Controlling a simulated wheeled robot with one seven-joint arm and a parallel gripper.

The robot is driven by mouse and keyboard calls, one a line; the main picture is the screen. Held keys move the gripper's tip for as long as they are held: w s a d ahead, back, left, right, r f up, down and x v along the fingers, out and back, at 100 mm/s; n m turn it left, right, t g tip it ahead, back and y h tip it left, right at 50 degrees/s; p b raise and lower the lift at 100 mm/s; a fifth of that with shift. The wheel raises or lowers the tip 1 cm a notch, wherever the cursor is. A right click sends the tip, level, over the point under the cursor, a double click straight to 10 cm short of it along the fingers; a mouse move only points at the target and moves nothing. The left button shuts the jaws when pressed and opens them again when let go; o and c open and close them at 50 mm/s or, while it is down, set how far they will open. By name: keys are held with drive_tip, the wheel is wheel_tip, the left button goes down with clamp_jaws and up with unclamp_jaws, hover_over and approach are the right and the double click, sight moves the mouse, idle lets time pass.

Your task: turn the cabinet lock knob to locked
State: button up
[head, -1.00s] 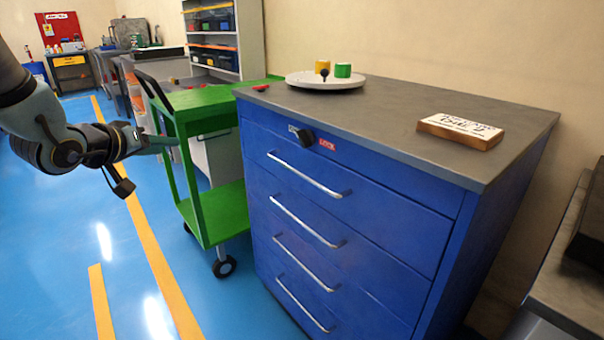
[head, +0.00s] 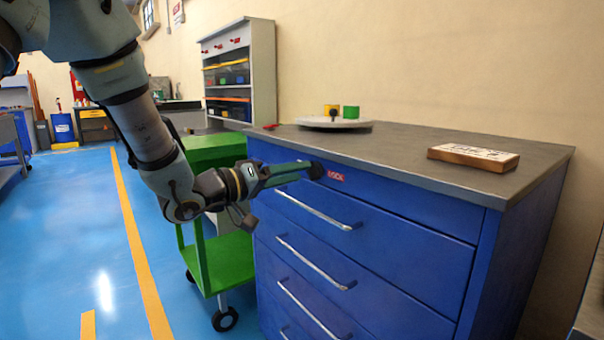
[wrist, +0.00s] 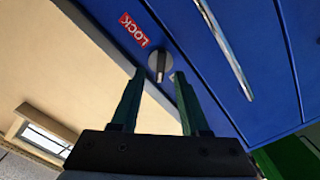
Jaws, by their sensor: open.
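The blue drawer cabinet (head: 400,245) stands in the middle of the head view. Its dark lock knob (head: 316,171) sits at the top left of the front, beside the red LOCK label (head: 336,176). In the wrist view the knob (wrist: 160,63) is a dark round with a raised grip bar, and the LOCK label (wrist: 134,30) is at its upper left. My gripper (head: 308,167) points at the knob. In the wrist view its green fingers (wrist: 156,74) are apart, with the knob between and just beyond their tips. I cannot tell whether they touch it.
A silver drawer handle (head: 315,209) runs just below the knob. A green cart (head: 225,265) stands left of the cabinet, under my arm. On the cabinet top are a round white tray (head: 334,125) and a wooden sign block (head: 473,157).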

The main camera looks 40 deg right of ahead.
sight(313, 171)
drive_tip(key=shift+d, duration=1.2)
clamp_jaws()
